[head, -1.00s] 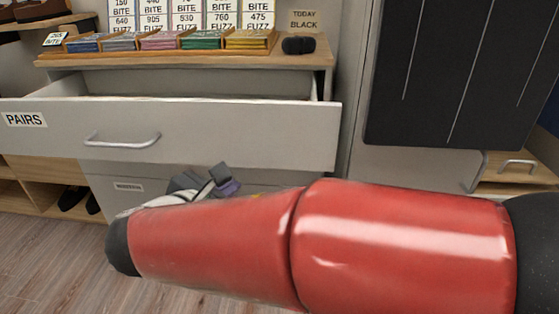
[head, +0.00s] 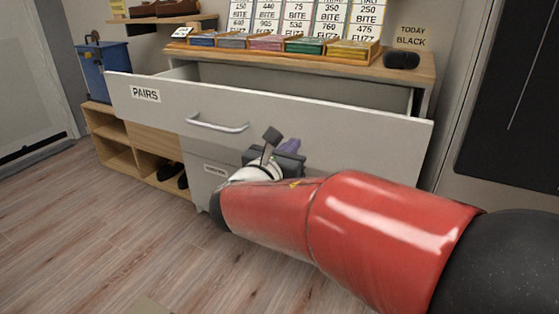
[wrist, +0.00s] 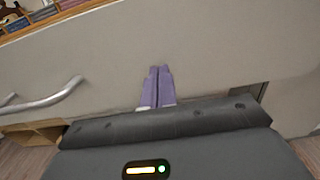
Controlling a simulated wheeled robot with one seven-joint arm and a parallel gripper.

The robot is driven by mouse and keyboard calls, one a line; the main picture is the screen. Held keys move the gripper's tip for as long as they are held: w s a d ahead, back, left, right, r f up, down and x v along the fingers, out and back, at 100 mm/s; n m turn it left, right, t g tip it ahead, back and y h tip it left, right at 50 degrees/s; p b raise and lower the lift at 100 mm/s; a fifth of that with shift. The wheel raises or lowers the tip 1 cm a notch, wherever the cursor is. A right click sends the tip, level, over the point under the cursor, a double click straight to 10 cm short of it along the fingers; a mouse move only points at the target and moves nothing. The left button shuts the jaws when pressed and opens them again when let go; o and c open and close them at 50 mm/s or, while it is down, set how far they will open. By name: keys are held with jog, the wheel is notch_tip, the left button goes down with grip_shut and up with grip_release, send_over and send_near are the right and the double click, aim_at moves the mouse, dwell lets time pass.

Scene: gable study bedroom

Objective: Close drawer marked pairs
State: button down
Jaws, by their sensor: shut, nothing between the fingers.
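The drawer marked PAIRS (head: 300,118) is pulled well out of the cabinet, with its label at the left of its grey front and a bar handle (head: 216,124) near the middle. My gripper (head: 289,146) is shut and empty, in front of the drawer face to the right of the handle. In the wrist view the purple fingertips (wrist: 158,86) point at the plain drawer front (wrist: 215,50), with the handle (wrist: 45,98) to their left. I cannot tell whether the tips touch the face. My red arm hides the lower right of the cabinet.
Above the drawer, the wooden top (head: 300,62) carries several trays of coloured packets and a dark object (head: 401,59). A blue box (head: 105,70) and an open wooden shelf (head: 125,150) with dark shoes stand left. A black panel (head: 510,110) is at right. The floor at left is clear.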

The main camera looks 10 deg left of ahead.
jog(key=shift+x, duration=1.3)
jog(key=p+x, duration=0.2)
jog(key=x, duration=2.4)
jog(key=shift+w+d+f, duration=0.1)
jog(key=shift+w, duration=0.1)
jog(key=shift+d+r, duration=0.1)
jog(key=shift+r, duration=0.25)
